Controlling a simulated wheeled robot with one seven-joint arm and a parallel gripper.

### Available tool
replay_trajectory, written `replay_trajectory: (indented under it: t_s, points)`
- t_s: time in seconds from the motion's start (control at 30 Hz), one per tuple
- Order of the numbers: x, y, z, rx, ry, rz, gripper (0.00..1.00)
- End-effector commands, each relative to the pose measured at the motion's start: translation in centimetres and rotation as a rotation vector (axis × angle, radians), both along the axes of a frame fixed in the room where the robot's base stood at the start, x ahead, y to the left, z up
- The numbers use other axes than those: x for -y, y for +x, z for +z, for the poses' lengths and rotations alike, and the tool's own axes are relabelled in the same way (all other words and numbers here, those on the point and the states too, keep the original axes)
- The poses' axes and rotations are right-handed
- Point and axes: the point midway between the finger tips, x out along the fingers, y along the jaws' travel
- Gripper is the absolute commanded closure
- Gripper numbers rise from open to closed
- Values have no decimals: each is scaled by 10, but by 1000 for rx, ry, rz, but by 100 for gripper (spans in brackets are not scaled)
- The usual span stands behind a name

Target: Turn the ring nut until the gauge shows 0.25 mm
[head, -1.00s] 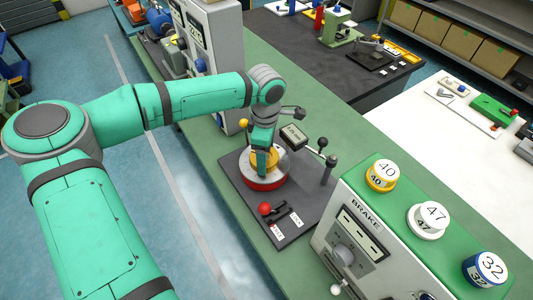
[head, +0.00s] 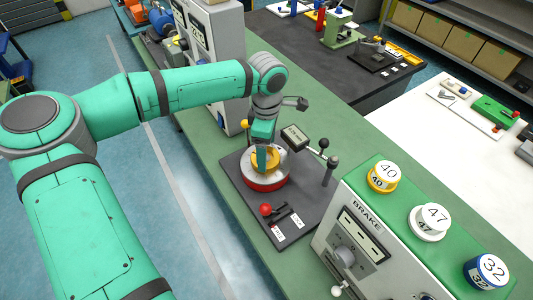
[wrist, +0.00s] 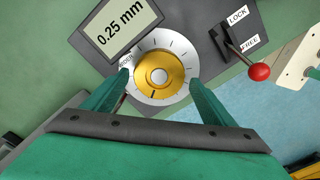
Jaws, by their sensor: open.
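The ring nut is a gold ring (wrist: 158,76) on a pale graduated dial (wrist: 180,47), under my gripper in the wrist view. A dark mark shows on the near side of the gold ring. The gauge (wrist: 118,27) beside it reads 0.25 mm; its display also shows in the head view (head: 295,138). My gripper (wrist: 160,78) is open, with one finger on each side of the gold ring and a gap visible around the ring. In the head view my gripper (head: 263,158) stands over the gold ring and hides part of it.
A lever with a red knob (wrist: 259,71) stands beside the dial, its knob nearer the FREE label than LOCK. A post with a dark ball (head: 323,143) rises behind the dial. The BRAKE box (head: 350,235) stands to the right.

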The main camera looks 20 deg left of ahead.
Motion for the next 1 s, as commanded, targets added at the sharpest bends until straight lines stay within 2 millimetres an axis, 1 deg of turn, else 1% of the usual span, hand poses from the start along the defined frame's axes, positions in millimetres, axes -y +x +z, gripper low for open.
replay_trajectory:
  t_s: [0.03,0.2,0.3,0.4,0.6,1.0]
  points:
    - [-1,1,11,3,2,0,22]
    - [-1,0,43,2,2,0,22]
    - [0,0,58,2,1,0,22]
    - [0,0,67,0,1,1,22]
    - [0,-1,76,0,0,0,22]
    - [0,-1,76,-1,0,0,22]
